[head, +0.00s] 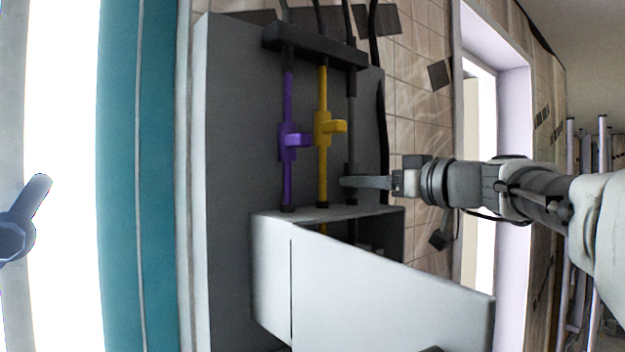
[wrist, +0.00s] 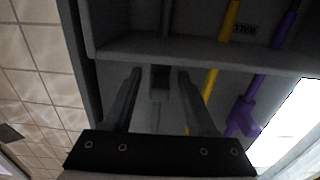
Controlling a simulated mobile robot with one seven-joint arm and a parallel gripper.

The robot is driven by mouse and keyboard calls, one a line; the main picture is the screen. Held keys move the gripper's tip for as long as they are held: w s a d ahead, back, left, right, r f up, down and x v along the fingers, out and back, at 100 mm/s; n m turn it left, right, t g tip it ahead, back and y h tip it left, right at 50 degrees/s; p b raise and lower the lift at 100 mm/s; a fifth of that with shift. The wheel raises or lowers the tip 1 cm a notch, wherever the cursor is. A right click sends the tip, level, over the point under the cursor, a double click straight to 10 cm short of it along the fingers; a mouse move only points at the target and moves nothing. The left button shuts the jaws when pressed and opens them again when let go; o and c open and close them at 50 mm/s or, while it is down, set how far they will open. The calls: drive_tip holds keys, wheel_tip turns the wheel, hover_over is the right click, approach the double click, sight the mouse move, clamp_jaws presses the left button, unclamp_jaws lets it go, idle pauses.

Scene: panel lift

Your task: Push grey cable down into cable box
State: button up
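The grey cable (head: 351,110) runs down the grey panel, to the right of the yellow cable (head: 322,90) and the purple cable (head: 288,95). The cable box (head: 273,235) is below, with its front cover swung open. My gripper (head: 348,182) reaches in from the right at the grey cable, just above the box top. In the wrist view, my gripper (wrist: 159,74) has its two fingers apart, with a small grey block of the cable (wrist: 159,82) between them and gaps showing on both sides. The grey cable's lower part is partly hidden by my gripper in the head view.
The box's open white cover (head: 390,300) sticks out below my arm. A dark bracket (head: 315,47) holds the cables at the top. A tiled wall (head: 415,100) and a bright doorway (head: 480,150) lie to the right.

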drive_tip(key=shift+r, duration=0.15)
drive_tip(key=b+v, duration=0.3)
drive_tip(key=v, duration=1.4)
drive_tip(key=shift+s, duration=0.2)
drive_tip(key=shift+d, duration=0.15)
